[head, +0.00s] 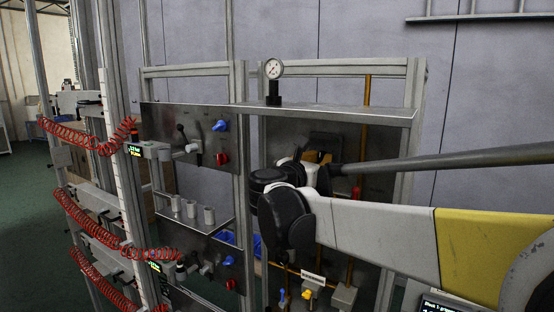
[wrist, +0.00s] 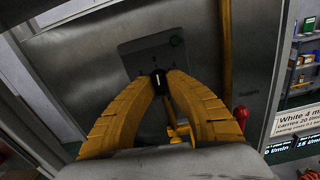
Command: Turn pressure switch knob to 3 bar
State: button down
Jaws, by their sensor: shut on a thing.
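The pressure switch knob (wrist: 157,77) is a small black knob with a white pointer line in the wrist view. The line stands roughly upright. Behind it is a dark grey plate (wrist: 137,55) with small marks too faint to read and a green spot at its upper right. My gripper (wrist: 159,84) has its two yellow ribbed fingers shut on the knob from both sides. In the head view my gripper (head: 317,157) is at the dark plate (head: 326,139), partly behind my arm, and the knob is hidden there.
A round gauge (head: 273,68) stands on the shelf edge above the panel. A brass pipe (wrist: 225,60) runs down right of the plate, with a red part (wrist: 241,114) beside it. Blue and red knobs sit on the left panel (head: 190,125). Red coiled hoses (head: 85,138) hang further left.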

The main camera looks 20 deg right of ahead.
jog(key=shift+n, duration=0.4)
jog(key=c, duration=1.5)
grip_release()
jog(key=shift+c, duration=0.2)
jog(key=shift+o, duration=0.2)
jog(key=shift+d, duration=0.1)
jog(key=v, duration=1.2)
jog(key=shift+f, duration=0.15)
